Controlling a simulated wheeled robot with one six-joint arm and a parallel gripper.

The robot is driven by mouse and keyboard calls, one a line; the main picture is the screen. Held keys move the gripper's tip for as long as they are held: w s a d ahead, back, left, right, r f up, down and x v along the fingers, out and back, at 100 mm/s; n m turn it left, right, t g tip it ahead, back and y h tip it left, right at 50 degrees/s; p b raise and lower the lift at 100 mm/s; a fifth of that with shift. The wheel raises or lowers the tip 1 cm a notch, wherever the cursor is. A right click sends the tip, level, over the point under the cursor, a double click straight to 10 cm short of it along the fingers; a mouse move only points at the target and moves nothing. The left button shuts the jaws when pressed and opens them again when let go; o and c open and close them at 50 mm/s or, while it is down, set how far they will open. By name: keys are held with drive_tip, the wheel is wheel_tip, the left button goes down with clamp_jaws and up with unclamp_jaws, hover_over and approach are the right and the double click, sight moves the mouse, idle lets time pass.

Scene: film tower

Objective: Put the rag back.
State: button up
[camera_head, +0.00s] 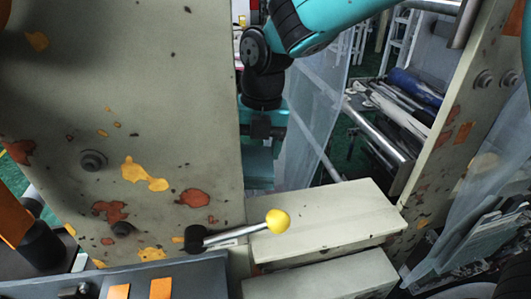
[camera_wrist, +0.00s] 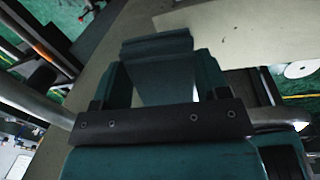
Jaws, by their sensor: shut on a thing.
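My gripper (camera_wrist: 157,45) fills the middle of the wrist view, with dark teal fingers reaching out from a black crossbar. It is shut on a dark grey-teal piece (camera_wrist: 160,70), which seems to be the rag. Its edges are hard to tell from the fingers in the shade. In the head view my teal arm comes down from the top, partly behind a large beige plate. The fingertips and the rag cannot be made out there.
The chipped beige plate (camera_head: 150,100) stands close on the left. A lever with a yellow knob (camera_head: 278,220) sticks out in front of a beige block (camera_head: 325,225). Clear sheeting (camera_head: 310,120) hangs behind. Rolls and bars (camera_head: 400,110) lie at the back right. A beige upright (camera_head: 465,120) stands right.

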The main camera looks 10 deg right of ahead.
sight(266, 167)
drive_tip(key=shift+n+h, duration=0.7)
drive_tip(key=shift+n, duration=0.1)
drive_tip(key=s, duration=0.1)
drive_tip(key=s+f, duration=0.1)
drive_tip(key=s, duration=0.1)
drive_tip(key=s+d+f+p, duration=0.1)
drive_tip(key=s, duration=0.1)
drive_tip(key=shift+s, duration=0.1)
drive_tip(key=shift+s+a+f, duration=0.1)
drive_tip(key=shift+s+a, duration=0.05)
drive_tip(key=shift+s, duration=0.05)
drive_tip(key=shift+f+b, duration=0.4)
drive_tip(key=shift+f, duration=0.05)
wheel_tip(266, 167, down, 6)
drive_tip(key=b, duration=0.5)
drive_tip(key=shift+f, duration=0.25)
drive_tip(key=o, duration=1.1)
drive_tip(key=shift+c, duration=0.2)
drive_tip(key=shift+w+r, duration=0.1)
drive_tip(key=shift+r, duration=0.05)
wheel_tip(266, 167, up, 17)
drive_tip(key=b, duration=0.4)
drive_tip(key=shift+r, duration=0.1)
